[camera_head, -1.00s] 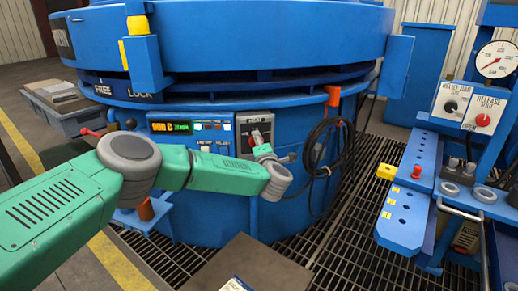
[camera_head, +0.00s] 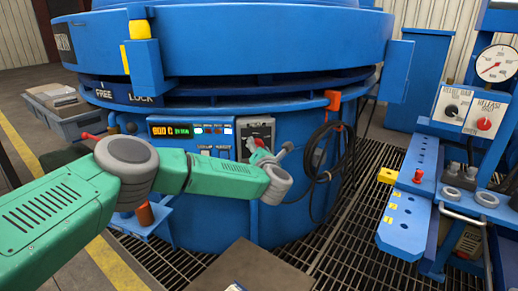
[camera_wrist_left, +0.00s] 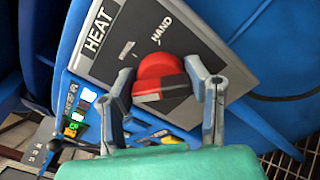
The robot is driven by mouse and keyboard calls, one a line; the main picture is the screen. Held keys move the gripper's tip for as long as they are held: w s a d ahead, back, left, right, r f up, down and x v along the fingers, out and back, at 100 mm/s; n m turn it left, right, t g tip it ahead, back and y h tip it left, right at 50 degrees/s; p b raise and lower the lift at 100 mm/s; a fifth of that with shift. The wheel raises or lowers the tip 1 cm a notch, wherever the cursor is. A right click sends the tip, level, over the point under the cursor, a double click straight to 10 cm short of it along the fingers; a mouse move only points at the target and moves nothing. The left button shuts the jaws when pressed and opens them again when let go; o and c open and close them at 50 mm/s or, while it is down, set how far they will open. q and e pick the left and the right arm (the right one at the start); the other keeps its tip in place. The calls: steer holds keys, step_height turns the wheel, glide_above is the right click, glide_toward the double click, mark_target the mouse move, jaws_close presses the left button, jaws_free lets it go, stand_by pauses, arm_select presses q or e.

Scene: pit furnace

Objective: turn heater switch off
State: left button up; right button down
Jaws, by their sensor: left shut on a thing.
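The heater switch is a red round knob (camera_wrist_left: 160,68) with a grey and dark bar face. It sits on a grey plate (camera_wrist_left: 205,38) marked HEAT and HAND, and another small mark on the plate is hard to read. In the head view the plate (camera_head: 256,126) is on the blue furnace front, and my gripper partly covers it. My left gripper (camera_wrist_left: 168,90) has one finger on each side of the knob and is shut on it. It also shows in the head view (camera_head: 262,153). My right gripper is not in view.
A display with indicator lamps (camera_head: 190,130) is left of the switch plate. Looped black cables (camera_head: 325,155) hang just to its right. A blue console (camera_head: 408,205) with a gauge (camera_head: 497,63) and knobs stands at the right. A brown box top (camera_head: 250,268) lies below my arm.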

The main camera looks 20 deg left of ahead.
arm_select(q)
steer(key=shift+s+d+f, duration=0.15)
steer(key=shift+f, duration=0.3)
steer(key=o, duration=1.2)
steer(key=shift+r, duration=0.2)
steer(key=v, duration=1.2)
